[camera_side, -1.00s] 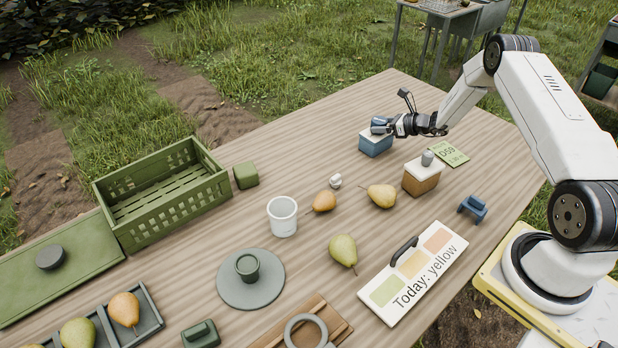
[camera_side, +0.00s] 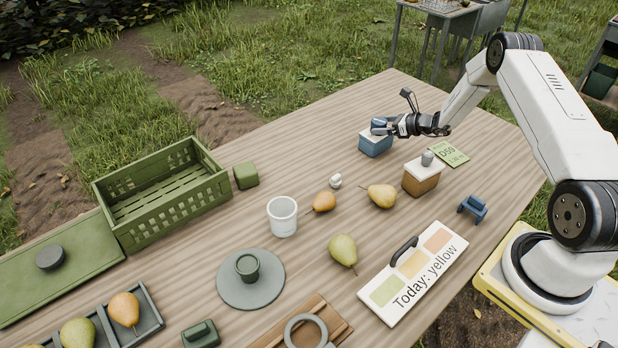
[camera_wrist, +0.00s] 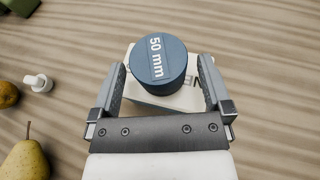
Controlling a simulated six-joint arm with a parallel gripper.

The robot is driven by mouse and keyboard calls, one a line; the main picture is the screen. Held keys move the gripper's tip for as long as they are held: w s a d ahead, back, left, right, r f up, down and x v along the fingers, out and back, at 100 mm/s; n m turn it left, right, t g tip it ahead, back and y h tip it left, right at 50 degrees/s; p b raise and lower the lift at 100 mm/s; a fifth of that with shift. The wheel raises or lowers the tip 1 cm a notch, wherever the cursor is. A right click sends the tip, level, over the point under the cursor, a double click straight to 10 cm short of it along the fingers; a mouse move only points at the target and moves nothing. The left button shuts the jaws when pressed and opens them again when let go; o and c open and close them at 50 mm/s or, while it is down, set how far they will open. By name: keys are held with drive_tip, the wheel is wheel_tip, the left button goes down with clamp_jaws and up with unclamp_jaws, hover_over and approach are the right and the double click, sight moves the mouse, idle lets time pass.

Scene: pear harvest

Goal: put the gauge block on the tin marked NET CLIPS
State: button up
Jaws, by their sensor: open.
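The gauge block is a blue cylinder marked "50 mm" (camera_wrist: 160,68); in the side view its top shows beside my fingers. The tin is blue with a white lid (camera_side: 375,145) at the back of the table. My gripper (camera_wrist: 163,75) is open, with one finger on each side of the block and a visible gap on both sides. It also shows above the tin in the side view (camera_side: 382,127).
A brown tin (camera_side: 421,181) with a grey piece on its white lid stands nearby, in front of a green card (camera_side: 449,154). Several pears, a white cup (camera_side: 283,217) and a sign reading "Today: yellow" (camera_side: 413,272) lie nearer. The table left of the blue tin is clear.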

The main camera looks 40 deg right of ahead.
drive_tip(key=v, duration=1.1)
drive_tip(key=shift+s, duration=0.1)
drive_tip(key=s+a+r+n+g+y, duration=0.15)
drive_tip(key=a+n+g, duration=0.25)
drive_tip(key=a+n, duration=0.45)
drive_tip(key=s+a+r+n+g+y, duration=0.1)
drive_tip(key=s+a+r+n+g, duration=0.3)
drive_tip(key=a, duration=0.7)
drive_tip(key=s+a+r+n+g+h, duration=0.1)
drive_tip(key=s+a+r+n+h, duration=0.2)
drive_tip(key=n, duration=0.7)
drive_tip(key=s+a+r+n+g+h, duration=0.1)
drive_tip(key=s+a+r+n+h, duration=0.1)
drive_tip(key=s+a+n, duration=0.4)
drive_tip(key=a+n+h, duration=0.1)
drive_tip(key=a+n, duration=0.2)
drive_tip(key=n, duration=0.1)
drive_tip(key=shift+s+r, duration=0.4)
